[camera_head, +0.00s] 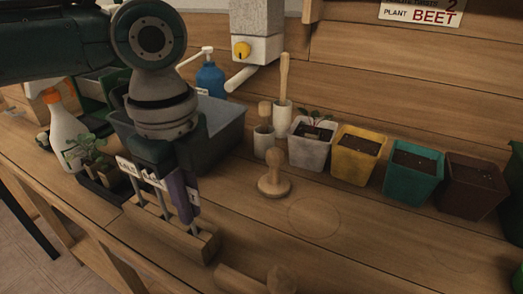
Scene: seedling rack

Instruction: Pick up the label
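Several small labels on grey stakes stand upright in a wooden block (203,246) on the bench. Two pale labels with dark print (128,168) show at the left of the block. Another pale label edge (194,196) shows at the right, partly hidden. My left gripper (181,197) points down over the right part of the block, with a dark purple finger right in front of that label. The view does not show whether the fingers are apart or closed on it. My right gripper is not in view.
White (309,150), yellow (357,158), teal (411,176) and brown (470,188) pots line the back right. A wooden tamper (274,183) stands mid-bench. A wooden tool (250,281) lies in front. A grey bin (226,124) and spray bottle (66,130) are left. The bench right of centre is clear.

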